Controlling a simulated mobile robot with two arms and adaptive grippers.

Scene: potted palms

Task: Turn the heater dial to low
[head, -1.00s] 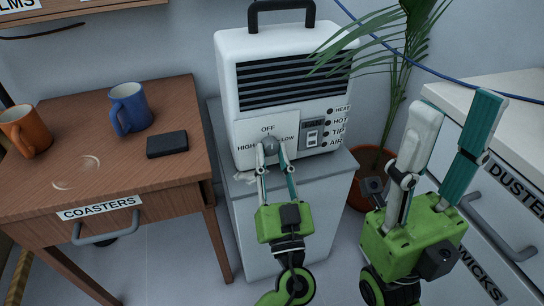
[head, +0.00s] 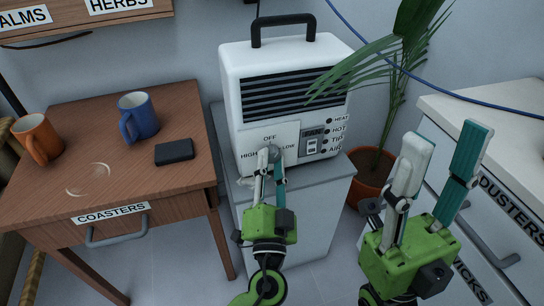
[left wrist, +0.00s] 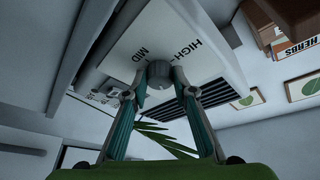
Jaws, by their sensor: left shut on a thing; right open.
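My left gripper (head: 270,161) is shut on the dial from the front and below. In the left wrist view the dial (left wrist: 160,72) sits between the two fingertips (left wrist: 158,88), with the words HIGH and MID beside it. I cannot make out which mark the dial points to. My right gripper (head: 442,150) is open and empty, raised to the right of the heater.
A potted palm (head: 372,180) stands right of the heater, its fronds reaching across the heater's side. A wooden table (head: 60,185) at left holds an orange mug (head: 38,143), a blue mug (head: 138,118) and a dark flat block (head: 174,152). A white drawer unit (head: 500,135) is at right.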

